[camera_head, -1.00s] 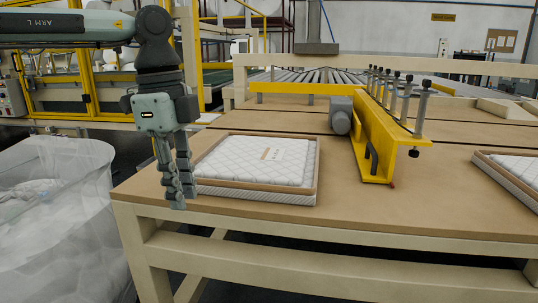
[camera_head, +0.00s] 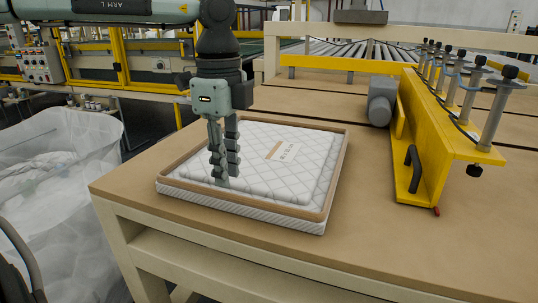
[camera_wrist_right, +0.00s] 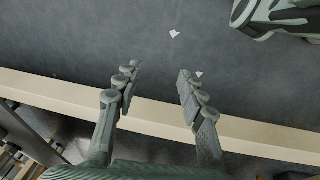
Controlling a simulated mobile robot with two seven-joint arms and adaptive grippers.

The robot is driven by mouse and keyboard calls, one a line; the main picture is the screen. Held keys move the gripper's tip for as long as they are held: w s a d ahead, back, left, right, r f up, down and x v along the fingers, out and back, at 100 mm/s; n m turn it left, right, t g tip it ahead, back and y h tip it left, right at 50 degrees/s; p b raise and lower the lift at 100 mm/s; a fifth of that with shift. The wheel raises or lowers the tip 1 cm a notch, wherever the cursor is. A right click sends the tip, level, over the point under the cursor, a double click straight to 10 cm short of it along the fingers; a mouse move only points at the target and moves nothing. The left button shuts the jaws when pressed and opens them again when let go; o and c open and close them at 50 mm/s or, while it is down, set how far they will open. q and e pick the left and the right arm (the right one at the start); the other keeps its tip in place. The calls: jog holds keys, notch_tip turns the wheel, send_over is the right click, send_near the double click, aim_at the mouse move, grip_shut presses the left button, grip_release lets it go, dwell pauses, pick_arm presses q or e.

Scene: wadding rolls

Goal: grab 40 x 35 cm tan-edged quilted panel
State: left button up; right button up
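The tan-edged quilted panel (camera_head: 300,175) lies flat on the near left part of the table, white with a diamond stitch, a tan border and a printed label. My left gripper (camera_head: 227,180) points down over the panel's left part, its fingertips at or just above the quilted top; contact cannot be judged. Its fingers overlap in this view, so their gap is unclear, and they hide a bit of the panel. My right gripper (camera_wrist_right: 158,73) is open and empty in the right wrist view, above dark floor and a pale beam, away from the panel.
The brown-topped table (camera_head: 350,240) has free room in front and right of the panel. A yellow clamp bar (camera_head: 430,140) with upright posts and a grey motor (camera_head: 382,98) stand to the right. A clear bag of white wadding (camera_head: 55,180) sits left of the table.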

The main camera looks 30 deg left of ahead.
aim_at(229, 192)
pick_arm(q)
notch_tip(229, 192, down, 4)
jog(key=shift+w+a+f, duration=0.1)
pick_arm(e)
jog(key=f, duration=0.1)
jog(key=s, duration=0.1)
jog(key=f, duration=0.1)
jog(key=shift+s+d+f, duration=0.15)
jog(key=shift+d+f, duration=0.2)
pick_arm(q)
jog(key=shift+c, duration=0.5)
grip_shut()
